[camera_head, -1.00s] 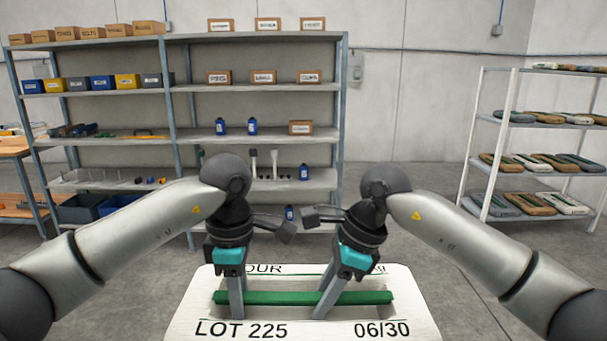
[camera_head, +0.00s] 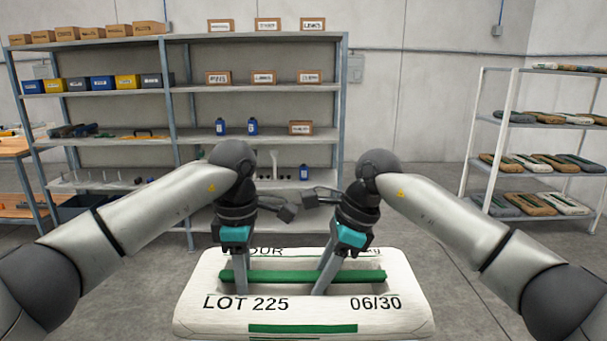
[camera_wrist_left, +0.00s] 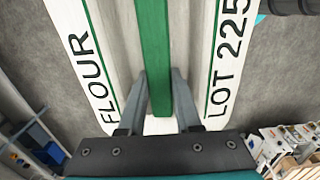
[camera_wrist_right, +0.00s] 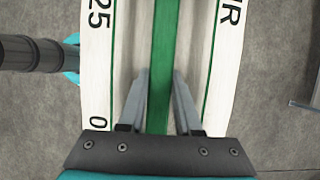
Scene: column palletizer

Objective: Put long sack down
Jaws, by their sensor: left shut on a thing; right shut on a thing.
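The long sack (camera_head: 305,322) is white with a green strip along its middle and the print "LOT 225" and "06/30". It is at the bottom centre of the head view. My left gripper (camera_head: 240,285) is shut on the green strip at the left part of the sack. My right gripper (camera_head: 322,285) is shut on the same strip right of centre. In the left wrist view the sack (camera_wrist_left: 88,75) shows "FLOUR" beside the fingers, and the right wrist view shows the sack (camera_wrist_right: 98,70) around the other fingers. The sack's underside is hidden.
A grey shelf rack (camera_head: 260,136) with boxes and bins stands at the back. A white rack (camera_head: 540,125) with several flat sacks stands at the right. An orange workbench (camera_head: 15,147) is at the left. Grey floor (camera_head: 470,285) shows around the sack.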

